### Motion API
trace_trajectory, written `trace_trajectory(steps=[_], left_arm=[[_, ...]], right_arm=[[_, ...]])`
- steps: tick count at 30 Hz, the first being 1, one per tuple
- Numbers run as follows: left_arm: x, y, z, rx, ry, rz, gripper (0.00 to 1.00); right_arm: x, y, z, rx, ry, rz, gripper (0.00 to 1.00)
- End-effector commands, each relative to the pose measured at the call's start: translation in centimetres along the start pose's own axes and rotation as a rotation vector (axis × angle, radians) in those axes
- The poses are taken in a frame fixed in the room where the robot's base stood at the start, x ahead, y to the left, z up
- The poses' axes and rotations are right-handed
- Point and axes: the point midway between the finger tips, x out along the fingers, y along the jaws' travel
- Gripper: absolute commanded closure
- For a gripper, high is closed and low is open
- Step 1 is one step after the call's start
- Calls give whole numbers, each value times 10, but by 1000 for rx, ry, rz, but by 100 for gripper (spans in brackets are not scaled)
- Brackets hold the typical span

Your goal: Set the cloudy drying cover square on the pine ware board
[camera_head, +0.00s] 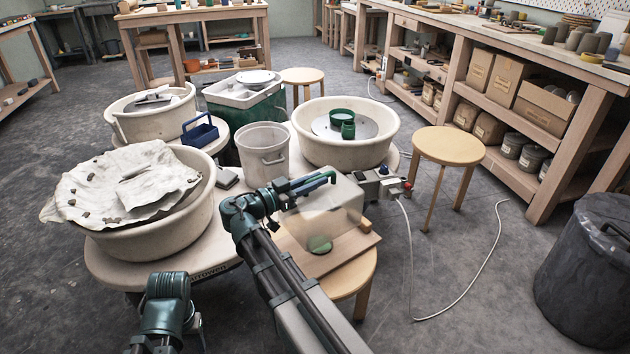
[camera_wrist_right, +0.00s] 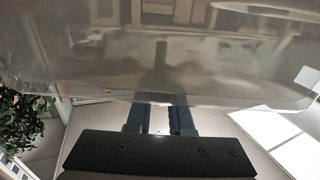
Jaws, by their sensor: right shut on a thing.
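The cloudy drying cover (camera_head: 345,208) is a see-through box in the middle of the head view. My right gripper (camera_head: 326,180) is shut on its upper part. In the right wrist view the cover (camera_wrist_right: 160,70) fills the upper half, with the blue fingers (camera_wrist_right: 160,118) at its near edge. The pine ware board (camera_head: 352,249) lies on a round stool, below the cover in the picture. A green round piece (camera_head: 320,244) is on the board, at the cover's lower edge. I cannot tell whether the cover touches the board. My left arm shows at lower left, its gripper out of sight.
A grey bucket (camera_head: 264,158) and a cream wheel basin (camera_head: 388,137) with green pots stand behind. A cloth-draped basin (camera_head: 150,222) is at left. A power box (camera_head: 380,186) with a white cable is close right of the cover. Another stool (camera_head: 448,146) stands further right.

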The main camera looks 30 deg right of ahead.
Motion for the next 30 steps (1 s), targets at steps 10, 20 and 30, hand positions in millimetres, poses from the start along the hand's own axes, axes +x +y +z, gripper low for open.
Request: trace_trajectory(steps=[10,20,30], left_arm=[[46,6,-3,3,2,4,40],[83,10,-5,-4,2,4,40],[98,11,-6,-10,2,4,40]], right_arm=[[0,0,46,0,1,0,100],[0,0,84,0,1,0,100],[0,0,99,0,1,0,100]])
